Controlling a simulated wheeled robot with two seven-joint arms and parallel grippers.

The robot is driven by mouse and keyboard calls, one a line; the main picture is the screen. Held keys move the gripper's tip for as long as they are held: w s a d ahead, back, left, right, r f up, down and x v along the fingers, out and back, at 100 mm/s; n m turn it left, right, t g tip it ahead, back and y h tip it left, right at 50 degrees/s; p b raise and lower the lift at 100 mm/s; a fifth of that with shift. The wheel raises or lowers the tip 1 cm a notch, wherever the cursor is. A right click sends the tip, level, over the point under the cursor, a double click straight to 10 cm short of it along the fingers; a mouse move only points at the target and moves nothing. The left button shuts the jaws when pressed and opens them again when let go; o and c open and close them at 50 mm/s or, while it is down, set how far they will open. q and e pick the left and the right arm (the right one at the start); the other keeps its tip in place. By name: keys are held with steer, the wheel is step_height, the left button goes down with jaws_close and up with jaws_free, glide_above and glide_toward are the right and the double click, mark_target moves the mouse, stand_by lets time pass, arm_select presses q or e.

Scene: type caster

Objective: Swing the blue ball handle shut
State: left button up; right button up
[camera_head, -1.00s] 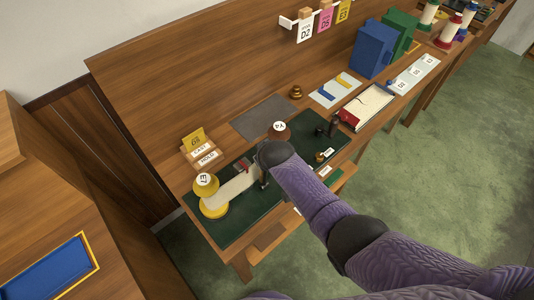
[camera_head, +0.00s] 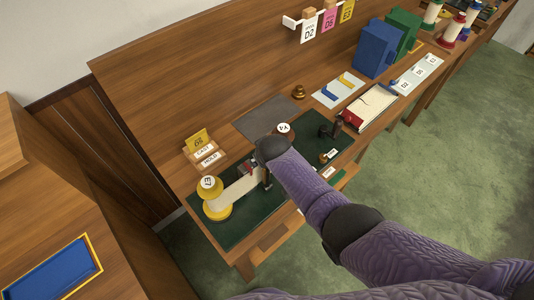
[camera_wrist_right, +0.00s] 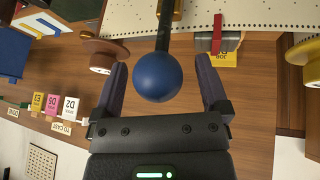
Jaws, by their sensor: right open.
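The blue ball handle (camera_wrist_right: 157,77) shows in the right wrist view, on a black rod that runs up to a cream dotted strip. My right gripper (camera_wrist_right: 162,66) is open, with one finger on each side of the ball and visible gaps to both. Whether the ball lies fully between the pads in depth I cannot tell. In the head view the ball is hidden by my right wrist, which hangs over the type caster's green base (camera_head: 240,228). My left gripper is in neither view.
A yellow spool (camera_head: 217,209) stands left of my wrist and a brown one (camera_head: 284,131) behind it. A small red piece (camera_wrist_right: 217,35) sits at the strip's edge. A card stand (camera_head: 200,155) is at the back left. A dark mat (camera_head: 266,116) lies clear behind.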

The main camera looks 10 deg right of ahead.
steer(key=p+v, duration=0.5)
steer(key=v, duration=0.5)
steer(key=shift+p, duration=0.35)
